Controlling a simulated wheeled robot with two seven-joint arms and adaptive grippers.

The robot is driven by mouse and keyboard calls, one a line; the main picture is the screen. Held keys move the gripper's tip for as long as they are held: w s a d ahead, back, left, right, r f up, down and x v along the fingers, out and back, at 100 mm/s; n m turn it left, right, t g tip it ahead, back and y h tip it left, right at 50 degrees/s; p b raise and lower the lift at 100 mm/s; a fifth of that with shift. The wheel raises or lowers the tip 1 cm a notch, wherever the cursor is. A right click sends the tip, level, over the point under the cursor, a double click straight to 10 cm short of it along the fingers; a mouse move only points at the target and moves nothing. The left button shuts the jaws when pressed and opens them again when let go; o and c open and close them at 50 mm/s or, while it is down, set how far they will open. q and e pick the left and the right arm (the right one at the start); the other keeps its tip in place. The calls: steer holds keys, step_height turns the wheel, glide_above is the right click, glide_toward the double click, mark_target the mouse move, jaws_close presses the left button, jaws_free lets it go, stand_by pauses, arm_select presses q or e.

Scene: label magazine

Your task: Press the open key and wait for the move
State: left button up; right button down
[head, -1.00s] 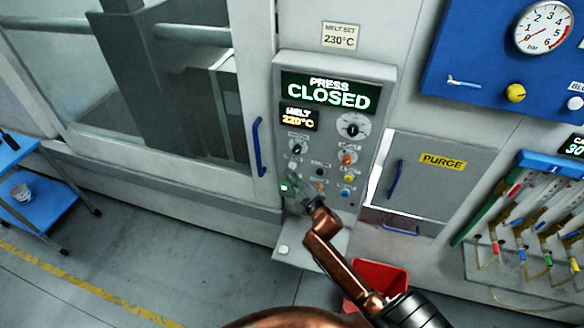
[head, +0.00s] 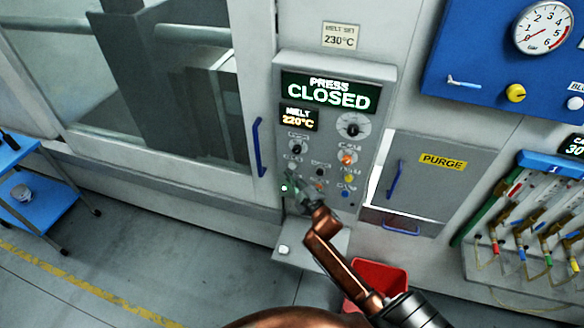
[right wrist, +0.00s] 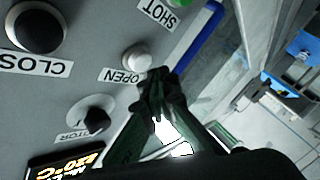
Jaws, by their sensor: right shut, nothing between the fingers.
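The control panel (head: 329,138) stands at the middle of the head view; its green display (head: 328,93) reads PRESS CLOSED. The white open key (right wrist: 137,58), labelled OPEN, shows in the right wrist view. My right gripper (right wrist: 158,76) is shut and empty, its tips right beside that key and overlapping its edge. I cannot tell whether they touch it. In the head view my right gripper (head: 294,188) is at the panel's lower left and hides the key there. My left gripper is not in view.
The blue door handle (head: 258,147) is left of the panel. A red bin (head: 378,275) stands below.

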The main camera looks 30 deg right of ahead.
steer(key=shift+w+d, duration=0.1)
stand_by(0.4)
steer(key=shift+w+d, duration=0.15)
steer(key=shift+d, duration=0.1)
